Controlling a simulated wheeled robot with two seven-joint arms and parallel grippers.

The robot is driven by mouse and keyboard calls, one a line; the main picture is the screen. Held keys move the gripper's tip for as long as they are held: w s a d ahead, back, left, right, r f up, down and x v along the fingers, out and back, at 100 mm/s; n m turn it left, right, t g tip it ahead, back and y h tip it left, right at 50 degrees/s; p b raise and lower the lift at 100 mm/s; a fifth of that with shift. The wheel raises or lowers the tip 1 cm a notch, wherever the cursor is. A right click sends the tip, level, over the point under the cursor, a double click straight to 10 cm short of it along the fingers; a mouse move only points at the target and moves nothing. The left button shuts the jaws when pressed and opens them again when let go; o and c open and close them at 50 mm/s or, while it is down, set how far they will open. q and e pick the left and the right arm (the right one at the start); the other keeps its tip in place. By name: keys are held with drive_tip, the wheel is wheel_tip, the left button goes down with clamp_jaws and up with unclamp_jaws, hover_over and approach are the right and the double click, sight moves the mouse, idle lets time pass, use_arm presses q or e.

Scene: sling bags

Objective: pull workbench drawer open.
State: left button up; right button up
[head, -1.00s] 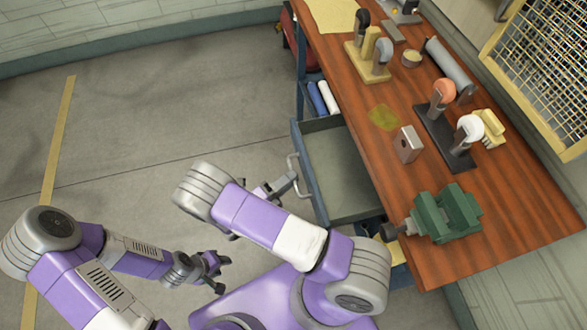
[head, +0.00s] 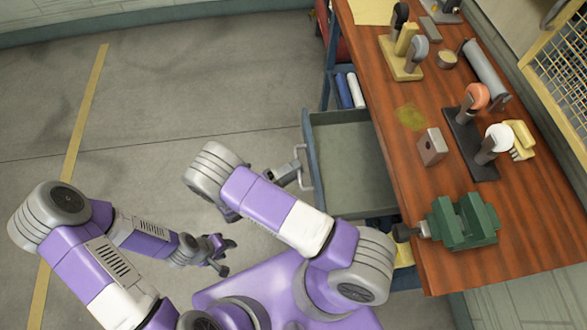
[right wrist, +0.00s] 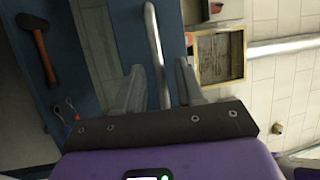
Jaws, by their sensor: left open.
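The workbench drawer (head: 350,150) is pulled well out from under the wooden top, and its grey inside looks empty. Its pale bar handle (head: 304,182) is on the drawer front, facing left. My right gripper (head: 296,171) is at this handle. My left gripper (head: 224,254) is open and empty above the floor, apart from the drawer.
The workbench (head: 400,150) carries a green vise (head: 463,222), a metal block (head: 432,147) and several tools on stands. Blue and white rolls (head: 349,90) lie on a shelf beyond the drawer. A hammer (right wrist: 35,45) shows in the right wrist view. The floor at left is clear.

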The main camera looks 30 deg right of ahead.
drive_tip(key=a+f+b, duration=0.1)
drive_tip(key=a+b, duration=0.1)
drive_tip(key=a, duration=0.5)
drive_tip(key=shift+s+a+f, duration=0.2)
drive_tip(key=shift+s+a, duration=0.05)
drive_tip(key=shift+s, duration=0.05)
idle(0.4)
